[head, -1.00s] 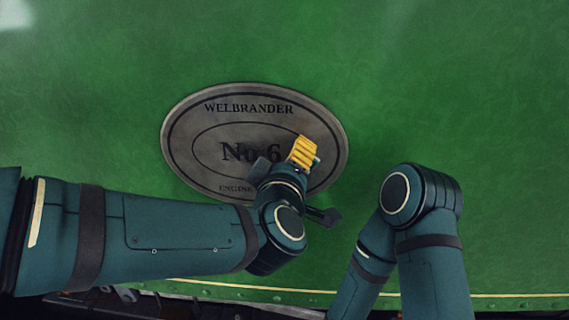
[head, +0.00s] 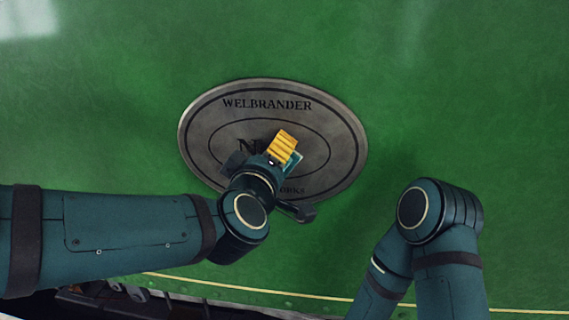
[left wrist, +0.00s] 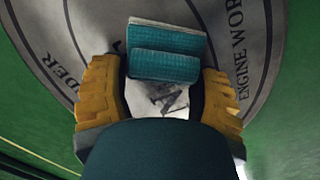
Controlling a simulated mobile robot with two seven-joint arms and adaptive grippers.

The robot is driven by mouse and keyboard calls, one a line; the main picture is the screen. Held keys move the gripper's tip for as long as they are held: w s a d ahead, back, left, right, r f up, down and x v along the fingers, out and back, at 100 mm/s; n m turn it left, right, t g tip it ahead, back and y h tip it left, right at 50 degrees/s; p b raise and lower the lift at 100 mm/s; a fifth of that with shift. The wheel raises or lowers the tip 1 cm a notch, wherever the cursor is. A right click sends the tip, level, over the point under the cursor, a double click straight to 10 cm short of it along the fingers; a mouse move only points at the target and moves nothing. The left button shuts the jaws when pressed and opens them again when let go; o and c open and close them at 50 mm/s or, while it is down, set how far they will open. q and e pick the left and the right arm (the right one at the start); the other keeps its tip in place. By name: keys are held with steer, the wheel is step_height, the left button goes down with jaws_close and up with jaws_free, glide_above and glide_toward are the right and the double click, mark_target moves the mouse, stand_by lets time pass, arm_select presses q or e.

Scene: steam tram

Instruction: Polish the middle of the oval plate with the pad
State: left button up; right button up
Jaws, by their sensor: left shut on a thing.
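The oval plate (head: 340,150) is grey metal with dark rings and the lettering WELBRANDER, fixed on a green panel. My left gripper (head: 283,147) is over its middle, just right of centre, and hides part of the number and the lower lettering. Its yellow fingers are shut on the teal pad (left wrist: 168,50); a teal edge of the pad (head: 297,160) also shows in the head view. In the left wrist view, the plate (left wrist: 222,20) lies behind the pad, with a pale patch between the fingers. I cannot tell whether pad and plate touch. My right gripper is out of view.
The green panel (head: 460,90) is flat and clear around the plate. A yellow line (head: 250,292) and several rivets run along its lower edge, with dark machinery parts (head: 130,297) below. My right arm's elbow stands right of the plate.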

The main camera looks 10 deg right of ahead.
mark_target(308, 155)
arm_select(q)
steer(key=shift+w+a+b, duration=0.2)
steer(key=shift+a+b, duration=0.15)
steer(key=shift+a, duration=0.4)
steer(key=shift+w+a+b, duration=0.25)
steer(key=shift+a+b, duration=0.05)
steer(key=shift+a, duration=0.4)
steer(key=shift+w+a+b, duration=0.2)
steer(key=shift+a+b, duration=0.15)
steer(key=shift+a, duration=0.4)
steer(key=a+b, duration=0.1)
steer(key=w+a, duration=0.1)
steer(key=a, duration=0.1)
steer(key=shift+w+a+r+b, duration=0.1)
steer(key=shift+a+r+b, duration=0.1)
steer(key=shift+b, duration=0.2)
steer(key=shift+s+d+p, duration=0.25)
steer(key=shift+d+p, duration=0.05)
steer(key=shift+d, duration=0.3)
steer(key=shift+s+d+p, duration=0.2)
steer(key=shift+d+p, duration=0.05)
steer(key=shift+d, duration=0.4)
steer(key=shift+s+d+p, duration=0.25)
steer(key=shift+d+p, duration=0.05)
steer(key=shift+d, duration=0.3)
steer(key=shift+d, duration=0.1)
